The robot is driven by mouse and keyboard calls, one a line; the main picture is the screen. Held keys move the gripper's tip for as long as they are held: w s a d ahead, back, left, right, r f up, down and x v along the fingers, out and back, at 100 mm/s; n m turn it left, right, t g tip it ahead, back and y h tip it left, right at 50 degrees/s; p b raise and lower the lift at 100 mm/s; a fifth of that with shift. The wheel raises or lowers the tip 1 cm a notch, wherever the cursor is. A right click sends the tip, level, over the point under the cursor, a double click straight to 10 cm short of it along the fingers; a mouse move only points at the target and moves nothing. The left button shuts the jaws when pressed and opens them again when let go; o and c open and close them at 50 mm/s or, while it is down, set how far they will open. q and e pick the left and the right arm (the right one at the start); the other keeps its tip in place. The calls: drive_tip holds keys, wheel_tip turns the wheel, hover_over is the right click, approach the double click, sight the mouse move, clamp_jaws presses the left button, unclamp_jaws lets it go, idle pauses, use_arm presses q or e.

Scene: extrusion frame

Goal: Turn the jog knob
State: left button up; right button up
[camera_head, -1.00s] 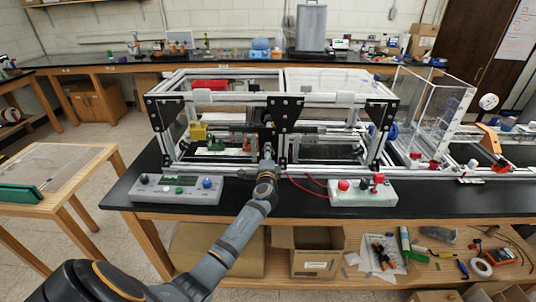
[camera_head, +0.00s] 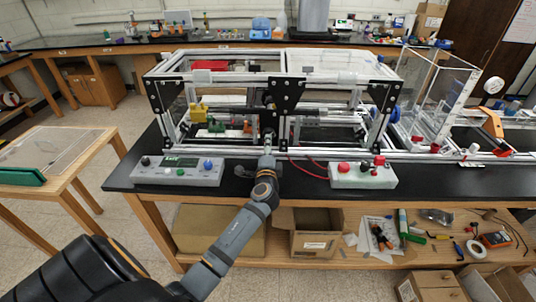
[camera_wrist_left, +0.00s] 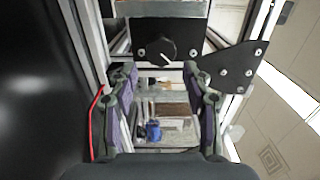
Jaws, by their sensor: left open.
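My left gripper (camera_wrist_left: 160,78) is open and empty, with one purple-padded finger on each side in the picture. The knob shows beyond the fingertips, near the middle of the gap, and appears apart from them. In the head view my left gripper (camera_head: 268,137) reaches the front middle of the extrusion frame (camera_head: 225,85), by a black corner plate. The knob is not clear there. My right gripper is out of view.
A grey control box (camera_head: 179,172) stands on the black bench at left, and another box (camera_head: 362,177) with red buttons at right. A red cable (camera_head: 309,169) runs right of my gripper. Frame bars and another black plate (camera_wrist_left: 232,65) crowd the fingers.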

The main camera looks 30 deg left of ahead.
use_arm(q)
drive_tip(key=v, duration=0.5)
idle(0.3)
